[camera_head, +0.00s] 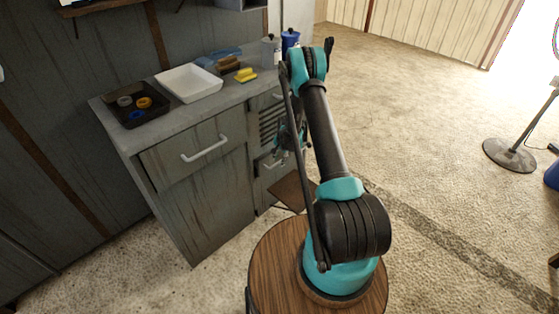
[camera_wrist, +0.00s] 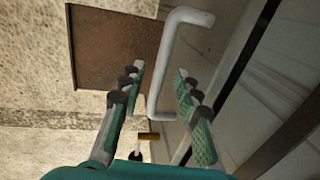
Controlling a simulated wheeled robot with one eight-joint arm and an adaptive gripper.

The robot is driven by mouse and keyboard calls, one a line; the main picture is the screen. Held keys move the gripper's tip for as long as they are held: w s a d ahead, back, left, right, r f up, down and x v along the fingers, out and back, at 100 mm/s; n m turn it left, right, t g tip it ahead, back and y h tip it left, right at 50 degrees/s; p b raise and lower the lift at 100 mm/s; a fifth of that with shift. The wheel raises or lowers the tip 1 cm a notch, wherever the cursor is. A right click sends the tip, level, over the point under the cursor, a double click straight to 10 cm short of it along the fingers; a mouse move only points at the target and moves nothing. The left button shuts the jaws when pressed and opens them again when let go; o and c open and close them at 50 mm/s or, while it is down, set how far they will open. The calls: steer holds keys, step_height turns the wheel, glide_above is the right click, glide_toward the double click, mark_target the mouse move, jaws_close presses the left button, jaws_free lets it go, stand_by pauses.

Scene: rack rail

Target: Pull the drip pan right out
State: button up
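My gripper (camera_wrist: 159,75) is open, with its two padded fingers spread apart. A white bar handle (camera_wrist: 165,60) on a pale front panel shows between the fingertips in the wrist view. Neither finger visibly touches it, and I cannot tell how deep it sits between them. In the head view my gripper is partly hidden behind my arm, close to the cabinet's right section. A light handle (camera_head: 272,164) shows there below a slatted grille (camera_head: 270,124). I cannot tell for sure which part is the drip pan. A flat brown panel (camera_wrist: 112,48) shows beyond the fingers, low near the floor (camera_head: 292,192).
The grey cabinet (camera_head: 192,200) has a wide drawer with a handle (camera_head: 205,148). On top are a black tray (camera_head: 150,118), a white tray (camera_head: 190,82), a yellow sponge (camera_head: 246,75) and containers. A fan stand (camera_head: 510,155) stands right. Open floor lies right of my arm.

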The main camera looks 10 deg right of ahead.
steer(key=shift+c, duration=0.4)
jaws_close()
steer(key=shift+d, duration=0.1)
